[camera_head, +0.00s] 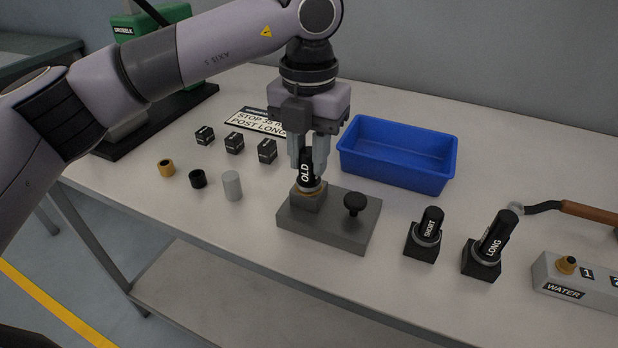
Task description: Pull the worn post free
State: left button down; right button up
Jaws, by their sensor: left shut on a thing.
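The worn post (306,174) is a dark cylinder with a white OLD label. It stands upright in a grey holder block (326,222) with a black knob (354,202), in the camera_head view's middle. A brass-coloured ring shows around its lower end. My left gripper (309,158) points straight down and is shut on the post's upper part. My right gripper is not in view.
A blue bin (398,154) stands behind and right of the holder. Posts marked SHORT (430,226) and LONG (493,236) stand in black blocks at right. A WATER block (578,283) is at far right. Small black blocks (234,143) and a sign (256,121) lie left.

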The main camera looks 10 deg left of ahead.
pick_arm(q)
jog(key=shift+r, duration=0.15)
jog(key=shift+r+p, duration=0.85)
jog(key=shift+r, duration=0.3)
jog(key=shift+r+p, duration=0.6)
jog(key=shift+r, duration=0.25)
jog(key=shift+r+p, duration=0.65)
jog(key=shift+r, duration=0.2)
jog(key=shift+r+p, duration=0.6)
jog(key=shift+r, duration=0.3)
jog(key=shift+r+p, duration=0.65)
jog(key=shift+r, duration=0.3)
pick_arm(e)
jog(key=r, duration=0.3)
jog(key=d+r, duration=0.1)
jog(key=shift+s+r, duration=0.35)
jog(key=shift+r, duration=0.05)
pick_arm(q)
jog(key=shift+d+f, duration=0.1)
jog(key=shift+f, duration=0.05)
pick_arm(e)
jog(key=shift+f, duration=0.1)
